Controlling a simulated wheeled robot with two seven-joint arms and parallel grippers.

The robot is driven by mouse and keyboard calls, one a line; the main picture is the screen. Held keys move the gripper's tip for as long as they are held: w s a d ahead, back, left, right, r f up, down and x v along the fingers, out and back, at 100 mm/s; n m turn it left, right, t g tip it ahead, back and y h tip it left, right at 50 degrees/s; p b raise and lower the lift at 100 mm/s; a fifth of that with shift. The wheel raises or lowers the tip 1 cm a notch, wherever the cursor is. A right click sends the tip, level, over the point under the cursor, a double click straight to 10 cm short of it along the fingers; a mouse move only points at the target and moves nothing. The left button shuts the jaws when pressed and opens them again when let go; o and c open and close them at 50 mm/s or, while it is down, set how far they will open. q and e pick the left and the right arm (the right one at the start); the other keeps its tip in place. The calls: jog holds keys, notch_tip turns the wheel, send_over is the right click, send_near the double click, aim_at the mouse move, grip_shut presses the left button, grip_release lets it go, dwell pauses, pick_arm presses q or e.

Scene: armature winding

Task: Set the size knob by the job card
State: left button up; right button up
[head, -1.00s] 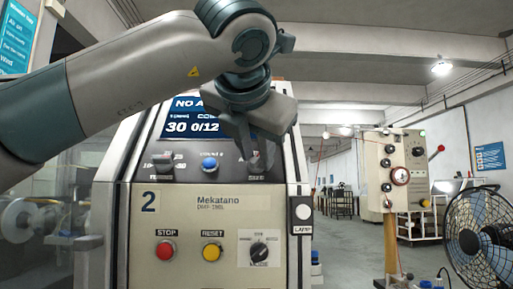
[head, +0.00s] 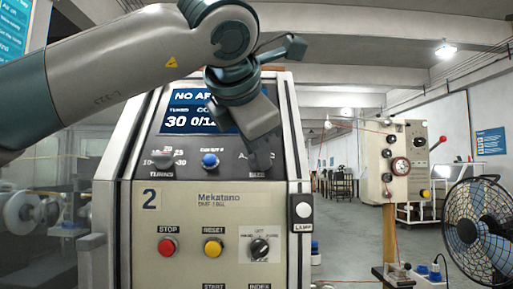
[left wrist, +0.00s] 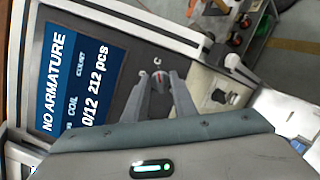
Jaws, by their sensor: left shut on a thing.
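My left gripper (head: 262,160) reaches down from above to the right end of the knob row on the winding machine's panel. It is shut on the size knob, which its fingers hide in the head view. In the left wrist view the two fingers (left wrist: 160,88) stand on either side of the size knob (left wrist: 157,76), and a bit of red shows between them. The screen (head: 195,112) shows "NO ARMATURE", "30" and "0/12", partly covered by the gripper. I cannot make out a job card. My right gripper is not in view.
A turns knob (head: 163,158) and a blue button (head: 210,160) sit left of the gripper. Below are a red stop button (head: 167,247), a yellow reset button (head: 213,247) and a black selector (head: 259,248). A fan (head: 478,228) stands at the right.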

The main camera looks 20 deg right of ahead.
pick_arm(q)
jog(key=o, duration=0.7)
jog(key=shift+c, duration=0.2)
jog(key=b+v, duration=0.1)
jog(key=v, duration=1.6)
jog(key=shift+s, duration=0.2)
jog(key=shift+r, duration=0.2)
